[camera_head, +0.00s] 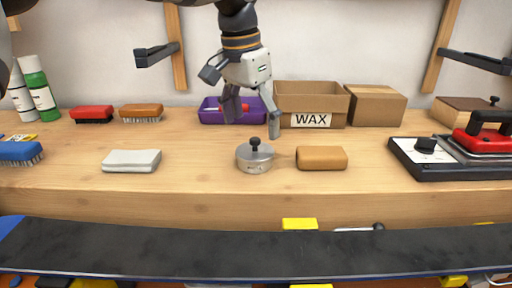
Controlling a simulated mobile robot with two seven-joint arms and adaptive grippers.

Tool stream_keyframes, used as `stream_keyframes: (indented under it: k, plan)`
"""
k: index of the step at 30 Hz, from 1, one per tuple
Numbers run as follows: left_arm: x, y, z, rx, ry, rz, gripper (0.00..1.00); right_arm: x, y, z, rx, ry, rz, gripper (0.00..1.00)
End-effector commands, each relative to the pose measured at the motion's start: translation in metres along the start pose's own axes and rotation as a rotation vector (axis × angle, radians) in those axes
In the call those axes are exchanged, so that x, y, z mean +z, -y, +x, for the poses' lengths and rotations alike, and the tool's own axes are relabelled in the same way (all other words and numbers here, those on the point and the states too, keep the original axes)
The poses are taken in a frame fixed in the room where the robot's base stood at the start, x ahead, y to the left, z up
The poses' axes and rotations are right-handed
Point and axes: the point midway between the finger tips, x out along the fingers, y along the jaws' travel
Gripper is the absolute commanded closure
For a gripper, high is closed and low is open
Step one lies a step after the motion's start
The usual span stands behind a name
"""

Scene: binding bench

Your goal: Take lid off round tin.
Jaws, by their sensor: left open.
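A small round metal tin (255,163) stands on the wooden bench near its middle. Its lid (254,151) sits on top and has a black knob (255,142). My left gripper (252,122) hangs above the tin, pointing down, with its fingers spread and nothing between them. One finger is to the left, in front of the purple tray, and the other is to the right, in front of the wax box. My right gripper is not in view.
A tan block (322,158) lies close right of the tin, and a pale block (131,161) lies left. Behind are a purple tray (209,116), a WAX box (340,104) and brushes (91,114). A red iron (484,141) stands right. A dark board (250,252) spans the front.

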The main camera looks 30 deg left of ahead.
Motion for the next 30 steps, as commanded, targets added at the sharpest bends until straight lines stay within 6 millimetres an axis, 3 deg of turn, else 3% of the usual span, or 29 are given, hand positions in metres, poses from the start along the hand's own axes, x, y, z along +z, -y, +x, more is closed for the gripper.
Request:
stream_keyframes:
  k: [6,14,25,30]
  plan:
    - [0.001,0.002,0.041,0.002,0.005,0.000,0.16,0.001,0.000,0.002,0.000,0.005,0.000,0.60]
    - [0.000,0.003,0.045,-0.001,0.000,0.000,0.16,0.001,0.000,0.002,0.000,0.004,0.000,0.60]
    - [0.001,0.003,0.045,0.000,0.002,0.000,1.00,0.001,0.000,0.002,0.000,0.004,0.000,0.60]
    - [0.001,0.003,0.046,0.000,0.003,0.000,1.00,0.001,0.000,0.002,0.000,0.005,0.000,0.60]
